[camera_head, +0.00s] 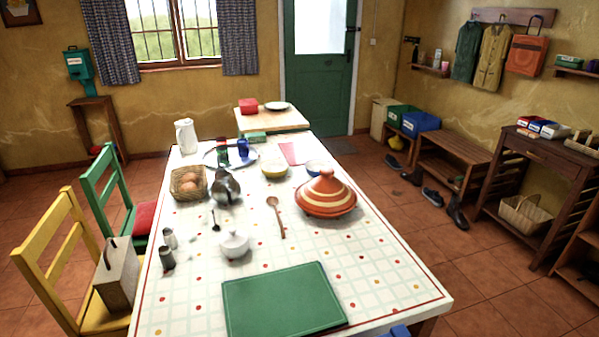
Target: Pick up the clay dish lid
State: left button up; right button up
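The clay dish lid (326,186) is a cone in orange-red and cream bands with a knob on top. It sits on the round clay dish (327,211) toward the right side of the table (400,270). The dish shows only as a low rim under the lid. Neither of my grippers is in view.
A wooden spoon (276,214) lies left of the dish, and a white lidded bowl (235,245) stands nearer. A blue bowl (316,166) and a yellow bowl (274,169) stand behind. A green board (283,301) lies in front. The table right of the dish is clear.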

aim_at(324, 193)
jog(key=z, duration=0.3)
jog(key=l+z, duration=0.3)
jog(key=l, duration=0.15)
jog(key=i+l+z, duration=0.15)
jog(key=l+z, duration=0.15)
jog(key=l, duration=0.15)
jog(key=i+l+z, duration=0.2)
jog(key=l+z, duration=0.15)
jog(key=i+l+z, duration=0.2)
jog(key=i+l, duration=0.25)
jog(key=i+l+z, duration=0.2)
jog(key=i+l, duration=0.15)
jog(key=i, duration=0.3)
jog(key=i+u, duration=0.45)
jog(key=i+l+u, duration=0.2)
jog(key=i+u, duration=0.25)
jog(key=i, duration=0.15)
jog(key=i+u, duration=0.25)
jog(key=u, duration=0.15)
jog(key=i+u, duration=0.25)
jog(key=u, duration=0.15)
jog(key=i+l+u, duration=0.15)
jog(key=u, duration=0.25)
jog(key=i+l+u, duration=0.25)
jog(key=u, duration=0.15)
jog(key=i+l+u, duration=0.25)
jog(key=u, duration=0.15)
